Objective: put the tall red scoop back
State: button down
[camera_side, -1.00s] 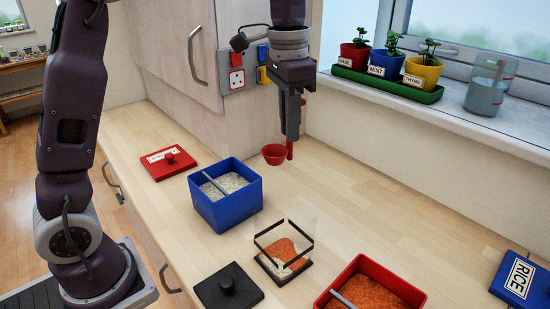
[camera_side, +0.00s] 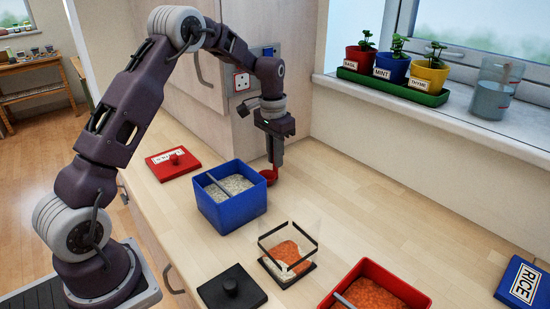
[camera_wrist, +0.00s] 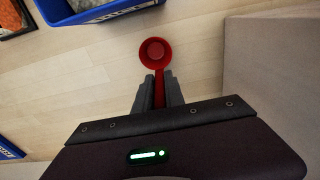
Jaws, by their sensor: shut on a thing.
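The red scoop (camera_side: 268,176) has a round cup and a straight handle. In the side view it is low over the counter, just behind the right back corner of the blue box, and partly hidden by that box. In the wrist view the scoop's cup (camera_wrist: 155,52) shows beyond the fingertips, with its handle between them. My gripper (camera_side: 275,160) points down and is shut on the handle; it also shows in the wrist view (camera_wrist: 158,88). I cannot tell whether the cup touches the counter.
A clear black-rimmed container (camera_side: 287,255), a red box (camera_side: 415,299) of orange grains, a black lid (camera_side: 232,288), a red lid (camera_side: 172,164) and a blue RICE lid (camera_side: 523,283) lie around.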

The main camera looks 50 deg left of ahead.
aim_at(274, 172)
jog(key=shift+f, duration=0.2)
jog(key=c, duration=1.4)
grip_release()
notch_tip(274, 172, up, 12)
jog(key=s+d+r+t, duration=0.2)
jog(key=s+d+r, duration=0.75)
jog(key=s, duration=0.45)
jog(key=s+d+f+t, duration=0.1)
jog(key=s+d+f, duration=0.1)
jog(key=s, duration=0.7)
jog(key=s+d+f+t, duration=0.2)
jog(key=s+d, duration=0.1)
jog(key=s, duration=0.6)
jog(key=shift+s+d+f, duration=0.25)
jog(key=shift+d+f, duration=0.1)
jog(key=shift+d, duration=0.05)
